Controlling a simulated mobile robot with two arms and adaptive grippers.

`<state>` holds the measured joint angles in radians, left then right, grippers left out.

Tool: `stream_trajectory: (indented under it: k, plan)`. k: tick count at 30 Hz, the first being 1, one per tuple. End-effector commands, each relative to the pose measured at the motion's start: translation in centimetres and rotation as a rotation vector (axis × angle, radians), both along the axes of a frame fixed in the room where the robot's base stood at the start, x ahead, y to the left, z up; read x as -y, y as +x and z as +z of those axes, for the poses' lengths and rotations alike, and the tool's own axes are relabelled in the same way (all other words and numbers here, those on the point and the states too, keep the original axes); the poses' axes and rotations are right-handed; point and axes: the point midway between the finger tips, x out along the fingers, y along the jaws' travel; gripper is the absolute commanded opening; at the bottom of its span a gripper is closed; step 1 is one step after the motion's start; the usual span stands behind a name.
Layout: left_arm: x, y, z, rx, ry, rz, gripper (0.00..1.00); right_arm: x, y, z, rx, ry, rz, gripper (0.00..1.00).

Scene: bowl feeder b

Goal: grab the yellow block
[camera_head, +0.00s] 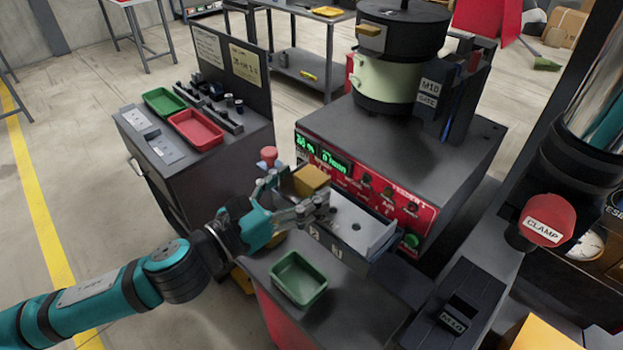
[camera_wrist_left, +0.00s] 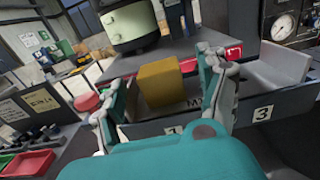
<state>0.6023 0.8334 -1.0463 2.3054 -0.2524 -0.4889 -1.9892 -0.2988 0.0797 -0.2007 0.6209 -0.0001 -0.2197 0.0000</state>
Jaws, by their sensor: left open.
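The yellow block (camera_head: 310,180) sits in or on a grey slotted tray (camera_head: 362,228) in front of the feeder; the tray's wall hides its base. My left gripper (camera_head: 296,204) reaches in from the left at the tray's near left end, beside the block. In the left wrist view the block (camera_wrist_left: 160,82) appears between my two open fingers (camera_wrist_left: 165,80), with a gap on each side. I cannot tell how deep the block lies between the fingertips. My right gripper is not in view.
A green tray (camera_head: 298,279) lies on the cabinet just below my gripper. The feeder's red control panel (camera_head: 365,190) stands close behind the slotted tray. A red knob (camera_head: 268,155) stands near the gripper.

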Motion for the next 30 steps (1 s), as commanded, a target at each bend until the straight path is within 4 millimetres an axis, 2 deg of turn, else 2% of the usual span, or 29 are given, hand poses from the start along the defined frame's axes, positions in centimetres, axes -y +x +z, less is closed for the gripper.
stream_trajectory:
  k: [1, 6, 14, 17, 27, 30]
  plan:
    - [0.6, 0.7, 0.5, -0.002, -0.004, 0.0, 0.75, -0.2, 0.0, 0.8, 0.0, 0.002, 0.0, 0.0]
    - [2.0, 2.2, 0.1, -0.002, -0.002, 0.001, 0.75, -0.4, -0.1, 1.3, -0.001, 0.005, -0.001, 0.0]
    - [2.2, 2.4, -0.1, -0.001, 0.0, 0.001, 0.75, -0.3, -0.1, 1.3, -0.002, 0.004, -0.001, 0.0]
    - [2.2, 2.4, 0.0, -0.001, 0.0, 0.001, 0.65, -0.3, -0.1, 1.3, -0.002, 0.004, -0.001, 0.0]
    - [2.2, 2.4, 0.0, -0.001, 0.0, 0.001, 0.2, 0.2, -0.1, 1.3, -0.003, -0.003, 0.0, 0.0]
    - [2.2, 2.4, 0.0, -0.001, -0.001, 0.001, 0.11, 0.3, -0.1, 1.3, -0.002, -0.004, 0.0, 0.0]
